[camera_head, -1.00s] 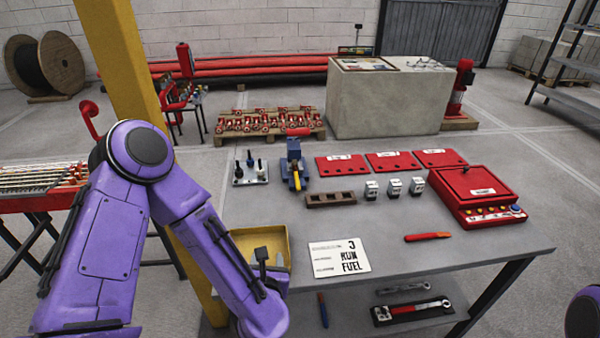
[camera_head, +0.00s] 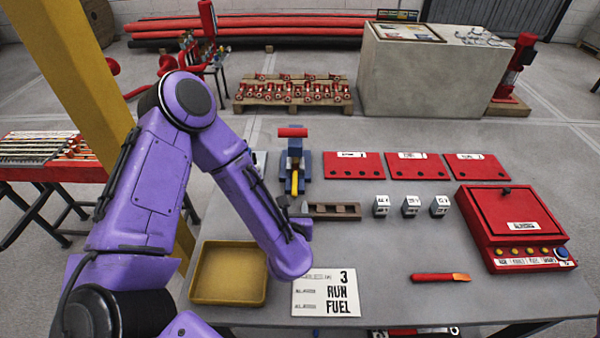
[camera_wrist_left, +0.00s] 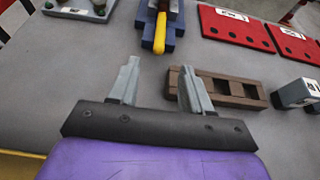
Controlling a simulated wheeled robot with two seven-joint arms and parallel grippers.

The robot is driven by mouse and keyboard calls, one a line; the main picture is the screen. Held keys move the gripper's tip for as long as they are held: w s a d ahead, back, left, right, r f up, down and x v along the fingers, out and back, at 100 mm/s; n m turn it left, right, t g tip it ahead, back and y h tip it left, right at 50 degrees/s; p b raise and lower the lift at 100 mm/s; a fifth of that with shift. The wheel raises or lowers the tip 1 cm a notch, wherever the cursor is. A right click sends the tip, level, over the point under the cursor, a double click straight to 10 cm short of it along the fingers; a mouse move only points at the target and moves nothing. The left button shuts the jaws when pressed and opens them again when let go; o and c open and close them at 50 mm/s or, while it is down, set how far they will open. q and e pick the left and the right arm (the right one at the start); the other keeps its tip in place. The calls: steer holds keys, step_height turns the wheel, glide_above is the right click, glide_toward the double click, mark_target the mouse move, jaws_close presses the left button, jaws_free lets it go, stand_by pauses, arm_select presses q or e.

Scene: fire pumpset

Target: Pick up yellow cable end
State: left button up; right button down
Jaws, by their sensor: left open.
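The yellow cable end (camera_head: 295,183) sticks out of the near side of a blue vise (camera_head: 295,162) with a red handle, on the grey table. In the left wrist view the yellow cable end (camera_wrist_left: 160,33) points toward my gripper, at the top middle. My left gripper (camera_wrist_left: 158,78) is open and empty, its two fingers apart. It is on the near side of the cable end and not touching it. In the head view the left gripper (camera_head: 297,210) is partly hidden behind my arm. My right gripper is not in view.
A brown slotted block (camera_head: 334,211) lies close to the right of my left gripper. Small labelled blocks (camera_head: 411,207), red plates (camera_head: 417,166) and a red box (camera_head: 515,222) stand further right. A yellow tray (camera_head: 229,273) and a sign (camera_head: 326,293) are nearer.

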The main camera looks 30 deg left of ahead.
mark_target(294, 194)
arm_select(q)
steer(key=shift+w+a, duration=0.15)
steer(key=shift+a, duration=0.25)
steer(key=x, duration=0.2)
steer(key=p+x, duration=0.1)
steer(key=x, duration=0.1)
steer(key=p+x, duration=0.1)
steer(key=x, duration=0.1)
steer(key=shift+w+d+f, duration=0.15)
steer(key=shift+d, duration=0.1)
steer(key=shift+w+a, duration=0.1)
steer(key=shift+s, duration=0.2)
steer(key=shift+w, duration=0.1)
jaws_close()
